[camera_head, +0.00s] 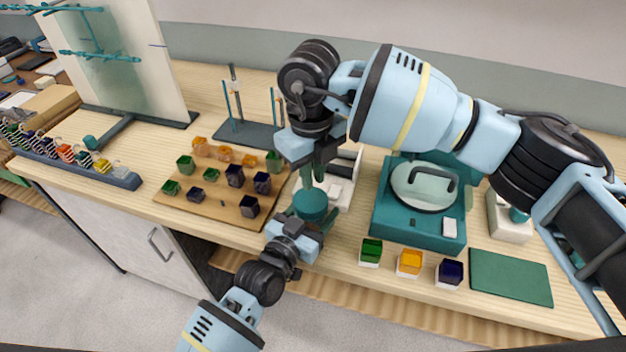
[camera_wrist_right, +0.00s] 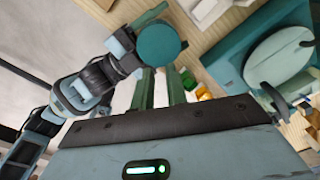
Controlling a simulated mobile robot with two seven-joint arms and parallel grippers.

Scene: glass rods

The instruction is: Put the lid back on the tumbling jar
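A teal round piece, which looks like the lid (camera_head: 311,206), is up off the table near its front edge. My left gripper (camera_head: 301,236) reaches up from below and is shut on its side; in the right wrist view the lid (camera_wrist_right: 158,46) shows as a flat teal disc. My right gripper (camera_head: 312,178) points down just above the lid, its green fingers apart with a narrow gap (camera_wrist_right: 161,72). I cannot tell whether they touch the lid. A white block (camera_head: 510,219) at the far right holds a teal rounded part (camera_head: 519,214), perhaps the jar, mostly hidden by my right arm.
A teal machine (camera_head: 392,223) with a round plate and dark handle stands right of the grippers. A wooden board (camera_head: 222,206) with coloured glass cubes lies left. Several cubes (camera_head: 410,263) and a green mat (camera_head: 510,278) line the front edge. A white device (camera_head: 342,190) sits behind the lid.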

